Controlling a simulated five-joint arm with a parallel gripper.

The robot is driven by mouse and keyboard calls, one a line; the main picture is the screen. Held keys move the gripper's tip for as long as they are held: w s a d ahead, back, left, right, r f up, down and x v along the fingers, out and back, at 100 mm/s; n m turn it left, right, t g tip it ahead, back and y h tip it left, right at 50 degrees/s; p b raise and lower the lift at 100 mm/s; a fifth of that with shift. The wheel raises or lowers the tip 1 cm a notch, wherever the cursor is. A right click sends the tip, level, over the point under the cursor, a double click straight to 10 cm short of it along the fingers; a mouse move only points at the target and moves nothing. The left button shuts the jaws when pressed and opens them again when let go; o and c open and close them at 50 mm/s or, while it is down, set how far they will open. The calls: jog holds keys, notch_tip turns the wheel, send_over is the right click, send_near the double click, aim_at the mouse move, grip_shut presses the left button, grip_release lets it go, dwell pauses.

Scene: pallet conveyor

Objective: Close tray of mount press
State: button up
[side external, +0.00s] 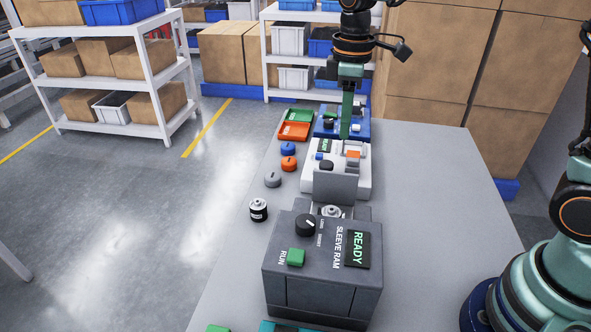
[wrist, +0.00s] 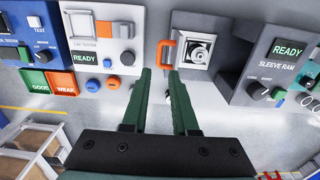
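No label reading "mount press" is visible. A dark grey machine labelled SLEEVE RAM (side external: 318,290) stands nearest in the side view, its display reading READY. It also shows at right in the wrist view (wrist: 262,65). A tray (wrist: 184,67) stands out from its far side, holding a round silver part (wrist: 200,48). The tray's upright grey front plate (side external: 335,187) carries an orange handle (wrist: 163,53). My gripper (wrist: 159,73) is open and empty, pointing down; in the wrist view the handle appears just beyond the fingertips. In the side view the plate hides the handle.
A white tester (side external: 347,180) and a blue machine (side external: 357,129) stand farther along the table. Green and orange bins (side external: 295,131), several loose round caps (side external: 272,180) and a black-and-silver cylinder (side external: 258,210) line the left edge. The table's right side (side external: 430,210) is clear.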

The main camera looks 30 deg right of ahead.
send_over(333, 199)
jog(key=w+d, duration=0.2)
jog(key=d, duration=0.1)
notch_tip(333, 199, down, 11)
jog(key=shift+d+r, duration=0.1)
grip_shut()
jog(key=shift+r, duration=0.1)
dwell(1.1)
